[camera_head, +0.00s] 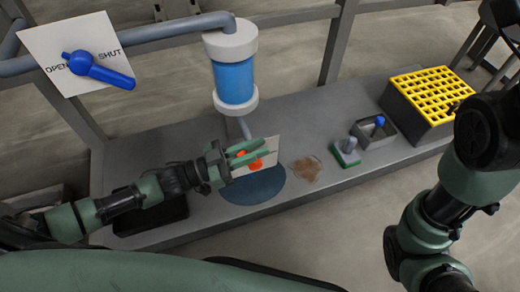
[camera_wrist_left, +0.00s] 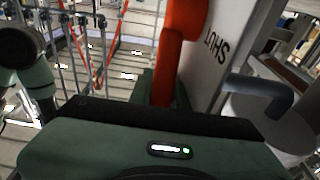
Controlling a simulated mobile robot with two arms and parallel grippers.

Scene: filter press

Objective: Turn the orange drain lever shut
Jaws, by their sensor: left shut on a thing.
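The orange drain lever (camera_head: 256,165) is in the middle of the head view, partly hidden by my left gripper (camera_head: 250,154). The gripper's green fingers are shut on the lever. A pale plate (camera_head: 268,150) stands right behind it. In the left wrist view the orange lever (camera_wrist_left: 178,55) rises from between the fingers to a round hub at the top. The plate (camera_wrist_left: 218,60) beside it carries the word SHUT. Its other markings are hidden. Only links of my right arm show at the right edge of the head view; its gripper is out of view.
A blue cylinder with white collars (camera_head: 234,75) stands behind the lever. A blue handle (camera_head: 98,69) sits on an OPEN/SHUT plate at upper left. A dark blue disc (camera_head: 252,190), brown patch (camera_head: 306,169), green-based block (camera_head: 345,153) and yellow grid crate (camera_head: 432,92) are on the bench.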

